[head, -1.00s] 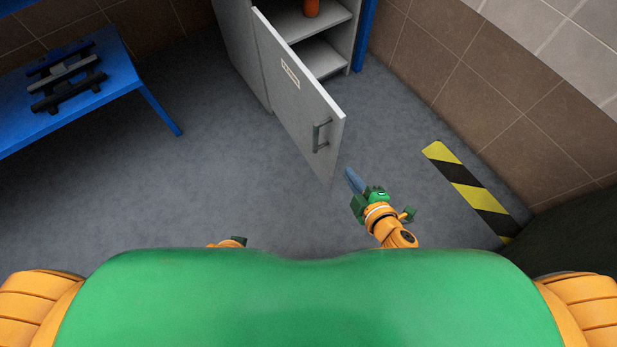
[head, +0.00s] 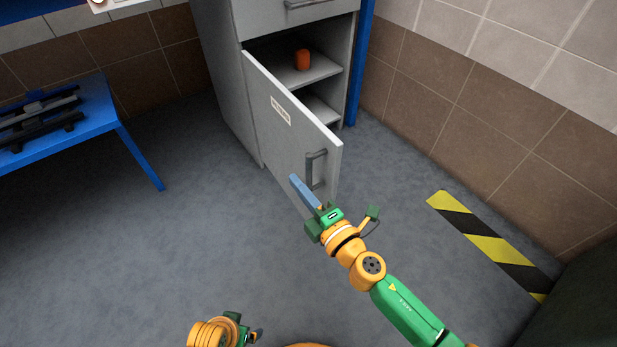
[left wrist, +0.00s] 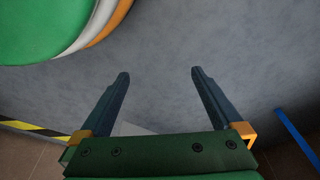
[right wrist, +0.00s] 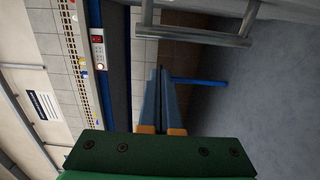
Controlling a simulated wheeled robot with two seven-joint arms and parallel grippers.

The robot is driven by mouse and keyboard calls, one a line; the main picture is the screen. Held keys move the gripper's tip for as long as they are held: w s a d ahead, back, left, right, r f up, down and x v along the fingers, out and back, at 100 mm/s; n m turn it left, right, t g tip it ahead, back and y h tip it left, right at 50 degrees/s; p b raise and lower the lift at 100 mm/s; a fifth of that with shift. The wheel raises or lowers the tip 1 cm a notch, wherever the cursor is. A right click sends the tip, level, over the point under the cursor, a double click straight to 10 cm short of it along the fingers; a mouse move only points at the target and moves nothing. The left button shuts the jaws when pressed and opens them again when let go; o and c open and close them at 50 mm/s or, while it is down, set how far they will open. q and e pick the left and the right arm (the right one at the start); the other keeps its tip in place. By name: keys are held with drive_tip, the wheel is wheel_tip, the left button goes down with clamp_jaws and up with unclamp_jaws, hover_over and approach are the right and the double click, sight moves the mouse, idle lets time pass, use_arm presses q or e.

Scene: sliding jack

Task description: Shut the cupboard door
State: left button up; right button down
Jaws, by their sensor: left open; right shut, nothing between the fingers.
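The grey cupboard (head: 222,85) stands at the back centre in the head view. Its door (head: 275,120) stands open, swung out toward me, with a small label and a bar handle (head: 309,170) near its free edge. The handle also shows at the top of the right wrist view (right wrist: 195,35). My right gripper (head: 294,180) is shut and empty, in front of the door's outer face by the handle. I cannot tell whether it touches the door. My left gripper (head: 258,335) is low at the bottom of the head view. Its fingers are open and empty in the left wrist view (left wrist: 160,75).
An orange-red object (head: 302,59) stands on a shelf inside the cupboard. A blue table (head: 95,118) with dark rails on it is at the left. A yellow-black floor strip (head: 490,240) lies at the right, near the tiled wall. The floor between is clear.

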sight(311, 179)
drive_tip(key=shift+w+d, duration=1.05)
drive_tip(key=shift+d, duration=0.15)
